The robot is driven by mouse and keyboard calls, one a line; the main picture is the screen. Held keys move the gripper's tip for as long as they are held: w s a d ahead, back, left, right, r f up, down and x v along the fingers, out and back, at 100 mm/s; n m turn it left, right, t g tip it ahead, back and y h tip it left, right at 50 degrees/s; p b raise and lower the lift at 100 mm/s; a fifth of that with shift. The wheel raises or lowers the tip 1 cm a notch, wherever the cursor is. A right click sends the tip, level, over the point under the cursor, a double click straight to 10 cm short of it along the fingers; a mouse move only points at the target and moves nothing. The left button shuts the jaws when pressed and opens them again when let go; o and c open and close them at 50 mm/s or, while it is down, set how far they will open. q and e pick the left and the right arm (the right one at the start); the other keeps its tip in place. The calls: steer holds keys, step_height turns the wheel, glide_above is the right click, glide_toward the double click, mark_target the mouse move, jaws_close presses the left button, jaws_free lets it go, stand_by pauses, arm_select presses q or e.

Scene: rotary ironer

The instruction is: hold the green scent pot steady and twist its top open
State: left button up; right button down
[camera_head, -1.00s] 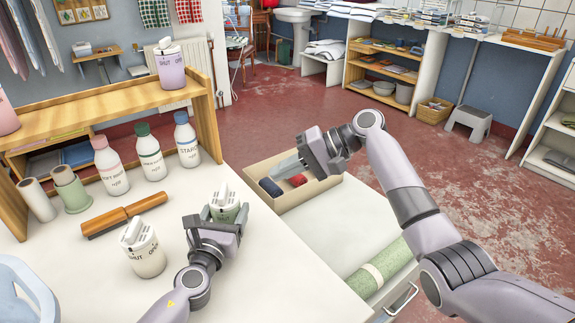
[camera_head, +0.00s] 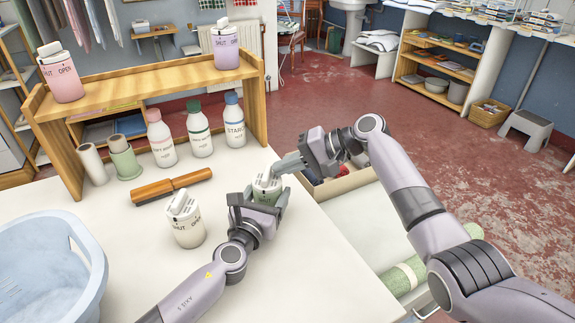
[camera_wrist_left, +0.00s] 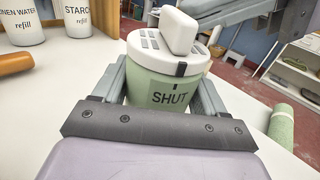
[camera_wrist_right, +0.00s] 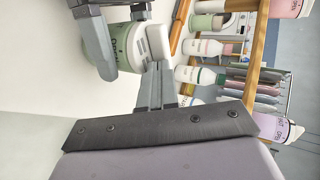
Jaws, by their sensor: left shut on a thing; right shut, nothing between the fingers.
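Refill bottles (camera_head: 200,133) stand before a wooden shelf (camera_head: 150,82) bearing pink and purple pots.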

steer(key=shift+w+a, duration=0.25)
steer(key=shift+w, duration=0.45)
stand_by(0.6)
steer(key=shift+w+a, duration=0.9)
steer(key=shift+a, duration=0.2)
steer(key=shift+s, duration=0.1)
stand_by(1.2)
steer(key=shift+s+d+f, duration=0.1)
steer(key=shift+s+d, duration=0.05)
steer(key=shift+s, duration=0.7)
